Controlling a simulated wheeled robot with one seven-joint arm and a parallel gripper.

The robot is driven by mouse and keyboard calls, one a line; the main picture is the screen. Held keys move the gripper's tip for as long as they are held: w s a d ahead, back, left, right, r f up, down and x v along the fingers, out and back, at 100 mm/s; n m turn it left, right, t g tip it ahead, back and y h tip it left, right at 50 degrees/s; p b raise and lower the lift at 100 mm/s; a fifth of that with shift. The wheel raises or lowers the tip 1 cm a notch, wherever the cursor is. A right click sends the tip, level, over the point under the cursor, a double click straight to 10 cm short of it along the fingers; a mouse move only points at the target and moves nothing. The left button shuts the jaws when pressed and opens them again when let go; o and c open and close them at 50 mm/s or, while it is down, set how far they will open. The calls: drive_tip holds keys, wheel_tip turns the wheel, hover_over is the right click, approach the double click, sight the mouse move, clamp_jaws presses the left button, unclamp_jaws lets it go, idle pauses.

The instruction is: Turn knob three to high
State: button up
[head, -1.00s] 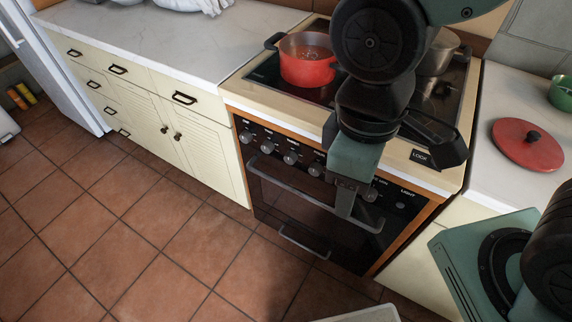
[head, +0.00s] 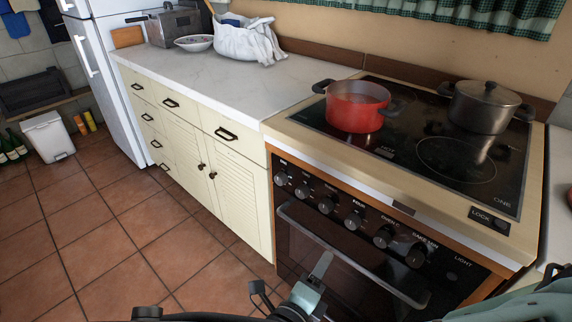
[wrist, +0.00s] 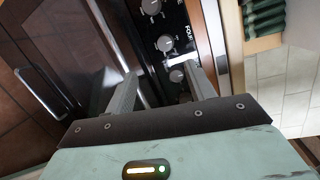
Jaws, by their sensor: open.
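Knob three (head: 326,205) is the third round grey knob from the left on the black oven front, just left of the knob labelled FOUR (head: 353,220). Its pointer is too small to read. My gripper (wrist: 160,70) is open and empty, with its two grey fingers reaching towards the knob panel in the wrist view. A knob (wrist: 176,75) shows between the fingers, near a FOUR label. I cannot tell whether it is touched. In the head view, part of my arm lies low at the bottom edge, in front of the oven handle (head: 350,262).
A red pot (head: 357,108) and a grey lidded pot (head: 485,107) stand on the black hob. More knobs (head: 383,237) sit to the right in the row. The oven handle juts out below the panel. Cream cabinets (head: 190,150) stand left, with open tiled floor before them.

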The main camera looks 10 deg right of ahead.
sight(325, 210)
drive_tip(key=w+d+n+t, duration=0.1)
drive_tip(key=w+d, duration=0.1)
drive_tip(key=w, duration=0.3)
drive_tip(key=w+d+f+n+t+y, duration=0.1)
drive_tip(key=w+d, duration=0.1)
drive_tip(key=w, duration=0.4)
drive_tip(key=w+d+n+t+y+p, duration=0.1)
drive_tip(key=w+d+n, duration=0.1)
drive_tip(key=w, duration=0.3)
drive_tip(key=shift+w+d+f, duration=0.15)
drive_tip(key=shift+w+f, duration=0.05)
drive_tip(key=shift+w, duration=0.05)
drive_tip(key=c, duration=1)
